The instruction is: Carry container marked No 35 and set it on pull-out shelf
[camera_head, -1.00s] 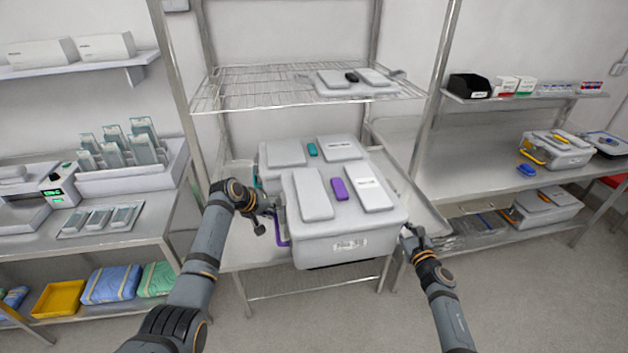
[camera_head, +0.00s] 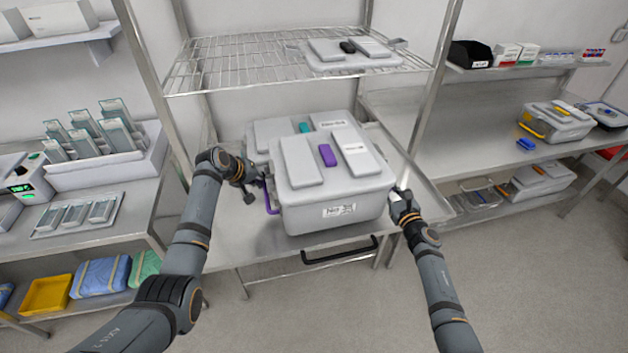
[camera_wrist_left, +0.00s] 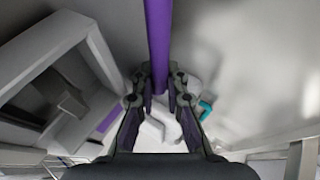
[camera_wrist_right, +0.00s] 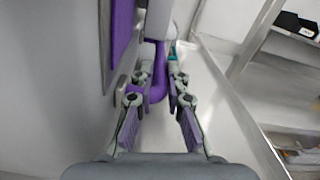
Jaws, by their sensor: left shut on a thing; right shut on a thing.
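A pale grey lidded container (camera_head: 330,212) with a purple lid clip, purple side handles and a front label too small to read surely is between my grippers. It is over the front of the steel pull-out shelf (camera_head: 252,248); I cannot tell whether its base touches. My left gripper (camera_head: 256,184) is shut on its left purple handle (camera_wrist_left: 158,40). My right gripper (camera_head: 400,198) is at its right side, shut on the other purple handle (camera_wrist_right: 158,80). The label and lid face up and forward, level.
A similar container with a teal clip (camera_head: 304,127) stands right behind. A wire shelf (camera_head: 235,60) with a flat grey case (camera_head: 355,52) is above. Steel uprights (camera_head: 150,90) flank the bay. A black pull handle (camera_head: 340,250) is at the shelf's front. Side benches hold other containers.

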